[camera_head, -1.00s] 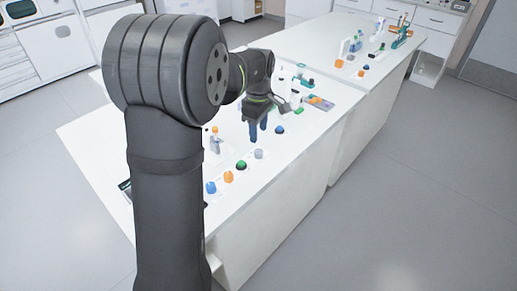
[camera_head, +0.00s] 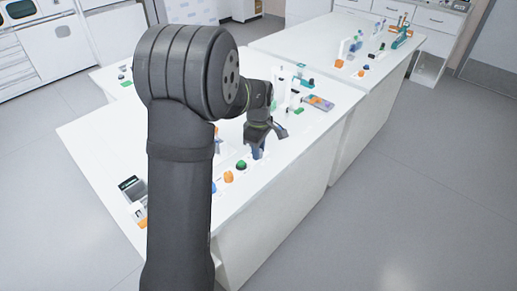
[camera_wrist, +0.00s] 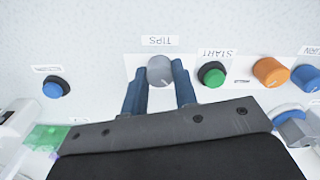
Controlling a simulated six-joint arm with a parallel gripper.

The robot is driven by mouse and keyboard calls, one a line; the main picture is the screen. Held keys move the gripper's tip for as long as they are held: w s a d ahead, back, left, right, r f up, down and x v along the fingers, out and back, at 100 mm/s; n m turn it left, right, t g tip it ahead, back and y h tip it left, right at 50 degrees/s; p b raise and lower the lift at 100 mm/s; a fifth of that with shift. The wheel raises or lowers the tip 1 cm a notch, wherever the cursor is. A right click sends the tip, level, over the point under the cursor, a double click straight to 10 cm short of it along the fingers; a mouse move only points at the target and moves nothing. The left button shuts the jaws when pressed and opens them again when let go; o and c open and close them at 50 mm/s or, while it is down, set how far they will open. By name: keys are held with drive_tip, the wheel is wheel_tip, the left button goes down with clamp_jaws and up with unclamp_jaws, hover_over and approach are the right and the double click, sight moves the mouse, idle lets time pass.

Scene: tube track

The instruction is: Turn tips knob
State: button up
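The tips knob (camera_wrist: 160,71) is a grey round knob on a white panel, below a TIPS label (camera_wrist: 160,41) that reads upside down in the wrist view. My gripper (camera_wrist: 159,64) has its two blue fingers apart, one on each side of the knob. A contact between fingers and knob cannot be made out. In the head view my gripper (camera_head: 257,154) is low over the near edge of the bench, tilted, and the grey knob is hidden behind it.
Right of the tips knob in the wrist view are a green START knob (camera_wrist: 212,74), an orange knob (camera_wrist: 270,71) and a blue knob (camera_wrist: 306,77). A blue knob (camera_wrist: 56,87) lies to the left. The white bench (camera_head: 300,135) holds several small items farther back.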

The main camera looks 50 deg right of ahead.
drive_tip(key=c, duration=0.3)
drive_tip(key=m, duration=0.8)
drive_tip(key=shift+m, duration=0.3)
drive_tip(key=m, duration=0.4)
drive_tip(key=shift+m, duration=2.7)
drive_tip(key=o, duration=1)
